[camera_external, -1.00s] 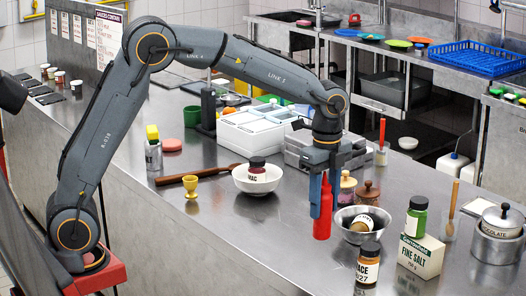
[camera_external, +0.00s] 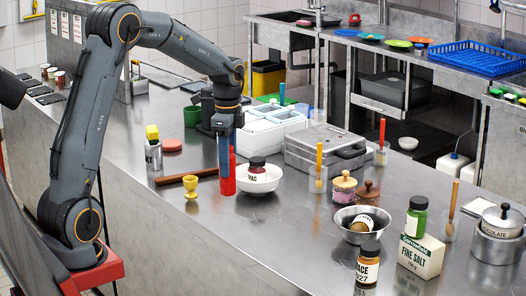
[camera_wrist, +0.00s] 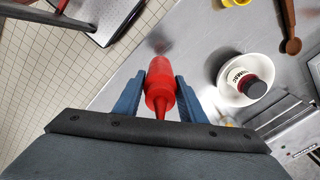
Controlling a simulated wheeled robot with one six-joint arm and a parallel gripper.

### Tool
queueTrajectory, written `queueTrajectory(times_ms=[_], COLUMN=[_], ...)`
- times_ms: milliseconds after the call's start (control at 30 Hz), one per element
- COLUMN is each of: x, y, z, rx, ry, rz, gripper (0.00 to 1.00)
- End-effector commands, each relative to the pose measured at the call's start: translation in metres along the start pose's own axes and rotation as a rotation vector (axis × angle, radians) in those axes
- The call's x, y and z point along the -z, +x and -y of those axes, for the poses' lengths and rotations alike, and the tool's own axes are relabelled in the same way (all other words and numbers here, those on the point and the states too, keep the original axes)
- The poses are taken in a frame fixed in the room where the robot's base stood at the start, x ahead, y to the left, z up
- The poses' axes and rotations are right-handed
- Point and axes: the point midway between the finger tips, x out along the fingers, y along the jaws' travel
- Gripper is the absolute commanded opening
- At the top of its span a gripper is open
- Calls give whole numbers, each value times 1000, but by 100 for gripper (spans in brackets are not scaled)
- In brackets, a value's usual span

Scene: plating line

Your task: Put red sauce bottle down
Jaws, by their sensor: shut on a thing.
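The red sauce bottle (camera_external: 229,184) is between the blue fingers of my gripper (camera_external: 225,160), which is shut on it. In the wrist view the red bottle (camera_wrist: 160,88) shows nozzle toward the camera, between both fingers (camera_wrist: 160,95). In the external view it looks upright near the counter's front edge, left of the white bowl (camera_external: 262,184). One finger partly covers it. I cannot tell whether its base touches the counter.
The white bowl holds a labelled jar (camera_external: 257,165). A metal bowl (camera_external: 343,222) stands to the right. The counter between the two bowls is clear toward the front.

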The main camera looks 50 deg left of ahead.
Motion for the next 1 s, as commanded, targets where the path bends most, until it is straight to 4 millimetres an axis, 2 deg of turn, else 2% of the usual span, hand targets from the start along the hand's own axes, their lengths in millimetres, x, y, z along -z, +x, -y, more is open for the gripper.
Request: queueTrajectory(times_ms=[200,467,700,1000], x=[-2,-1,-1,-1], y=[38,61,90,95], z=[-1,0,-1,0], rx=[-5,-2,-3,0], ry=[-2,-1,-1,-1], rz=[2,1,1,0], gripper=[10,10,10,10])
